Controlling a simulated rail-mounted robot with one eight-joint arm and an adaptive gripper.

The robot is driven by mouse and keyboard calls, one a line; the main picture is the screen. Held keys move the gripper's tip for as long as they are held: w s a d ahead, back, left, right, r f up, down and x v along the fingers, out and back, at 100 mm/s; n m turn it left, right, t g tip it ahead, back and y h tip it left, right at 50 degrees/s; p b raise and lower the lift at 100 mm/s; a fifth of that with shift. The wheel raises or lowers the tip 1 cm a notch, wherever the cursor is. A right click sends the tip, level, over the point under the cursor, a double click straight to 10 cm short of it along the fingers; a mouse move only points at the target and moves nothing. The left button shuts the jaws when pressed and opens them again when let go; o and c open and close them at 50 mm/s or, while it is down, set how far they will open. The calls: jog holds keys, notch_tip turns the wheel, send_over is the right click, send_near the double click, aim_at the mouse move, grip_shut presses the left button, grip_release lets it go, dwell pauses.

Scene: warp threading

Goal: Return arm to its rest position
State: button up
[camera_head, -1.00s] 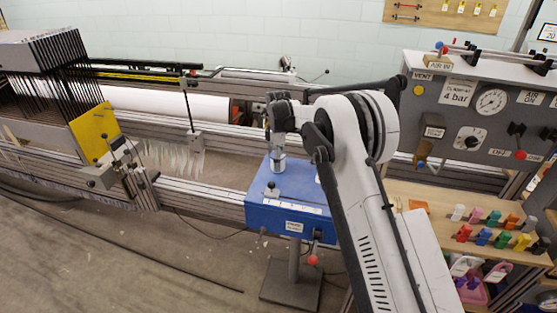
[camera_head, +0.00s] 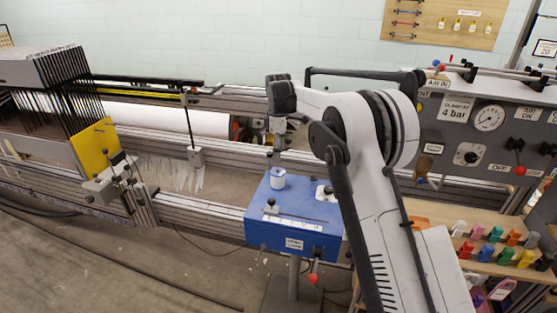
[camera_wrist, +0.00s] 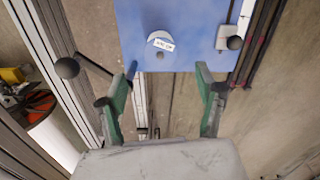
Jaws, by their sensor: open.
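My gripper (camera_head: 275,156) hangs above the blue box (camera_head: 289,238), at the end of my raised white arm. In the wrist view its two green-padded fingers (camera_wrist: 166,71) are spread wide with nothing between them. A small white cylinder with a label (camera_head: 278,179) stands on the blue box below the gripper, apart from it. In the wrist view the cylinder (camera_wrist: 160,40) shows beyond the fingertips on the blue surface.
The grey control panel (camera_head: 450,135) and a shelf of coloured clips (camera_head: 440,215) are at the right. The loom frame with a yellow plate (camera_head: 92,148) is at the left, and a white roll (camera_head: 165,120) lies behind. A red-knobbed lever (camera_head: 313,279) hangs below the box.

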jog(key=shift+r, duration=0.3)
jog(key=s+d+r+m+t, duration=0.2)
jog(key=s+d+r+m, duration=0.2)
jog(key=s+d+r, duration=0.55)
jog(key=s+d+r+m+t, duration=0.2)
jog(key=s+d+r+m, duration=0.35)
jog(key=s+r, duration=0.55)
jog(key=s+d+f+m+t, duration=0.1)
jog(key=s+d+f+m, duration=0.1)
jog(key=s, duration=0.7)
jog(key=s+d+f+m+t, duration=0.1)
jog(key=s+d+f+m, duration=0.2)
jog(key=s, duration=0.7)
jog(key=s+d+f+m+t, duration=0.1)
jog(key=s+d+f+m, duration=0.2)
jog(key=s, duration=0.7)
jog(key=shift+d+f, duration=0.6)
jog(key=shift+d, duration=0.25)
